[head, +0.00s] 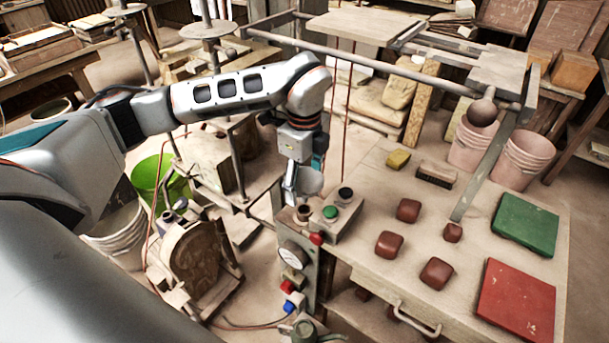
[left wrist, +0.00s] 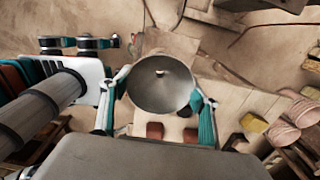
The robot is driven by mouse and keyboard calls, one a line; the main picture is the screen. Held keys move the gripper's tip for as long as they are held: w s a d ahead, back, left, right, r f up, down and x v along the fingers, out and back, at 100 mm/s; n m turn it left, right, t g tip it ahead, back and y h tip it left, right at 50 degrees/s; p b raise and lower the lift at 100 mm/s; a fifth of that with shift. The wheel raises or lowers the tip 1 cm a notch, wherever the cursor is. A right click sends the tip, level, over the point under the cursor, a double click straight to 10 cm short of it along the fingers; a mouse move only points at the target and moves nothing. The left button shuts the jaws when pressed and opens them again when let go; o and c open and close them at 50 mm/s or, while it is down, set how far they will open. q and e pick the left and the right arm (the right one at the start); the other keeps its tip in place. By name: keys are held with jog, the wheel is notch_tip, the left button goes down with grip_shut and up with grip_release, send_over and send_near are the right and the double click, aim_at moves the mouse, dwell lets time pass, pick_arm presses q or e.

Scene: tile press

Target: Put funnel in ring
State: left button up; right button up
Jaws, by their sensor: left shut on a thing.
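My left gripper (head: 300,187) is shut on the funnel, a grey round dish-like piece. The funnel (head: 310,181) is in the air above the near left corner of the workbench, by the button box. In the left wrist view, the funnel (left wrist: 160,88) sits between the two teal-backed fingers, its wide round face towards the camera with a small dark opening near its middle. I cannot pick out the ring with certainty. A small brown round piece with a dark top (head: 303,213) stands just below the gripper. My right gripper is not in view.
The button box (head: 335,217) with a green button stands close below the funnel. Several brown blocks (head: 389,245), a brush (head: 436,175), a green board (head: 525,224) and a red board (head: 516,300) lie on the workbench (head: 470,235). A metal frame bar (head: 400,68) crosses behind.

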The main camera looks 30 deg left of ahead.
aim_at(304, 192)
pick_arm(q)
jog(key=shift+f, duration=0.95)
jog(key=shift+f+b, duration=0.4)
jog(key=shift+f, duration=0.3)
jog(key=shift+f+b, duration=0.3)
jog(key=shift+b, duration=0.15)
jog(key=shift+f+b, duration=0.4)
jog(key=shift+f, duration=0.15)
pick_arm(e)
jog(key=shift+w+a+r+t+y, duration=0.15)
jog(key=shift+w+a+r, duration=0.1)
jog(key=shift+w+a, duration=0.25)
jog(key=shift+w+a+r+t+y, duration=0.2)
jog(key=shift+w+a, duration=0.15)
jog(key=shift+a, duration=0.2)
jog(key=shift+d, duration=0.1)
pick_arm(q)
jog(key=o, duration=1.3)
jog(key=shift+c, duration=0.2)
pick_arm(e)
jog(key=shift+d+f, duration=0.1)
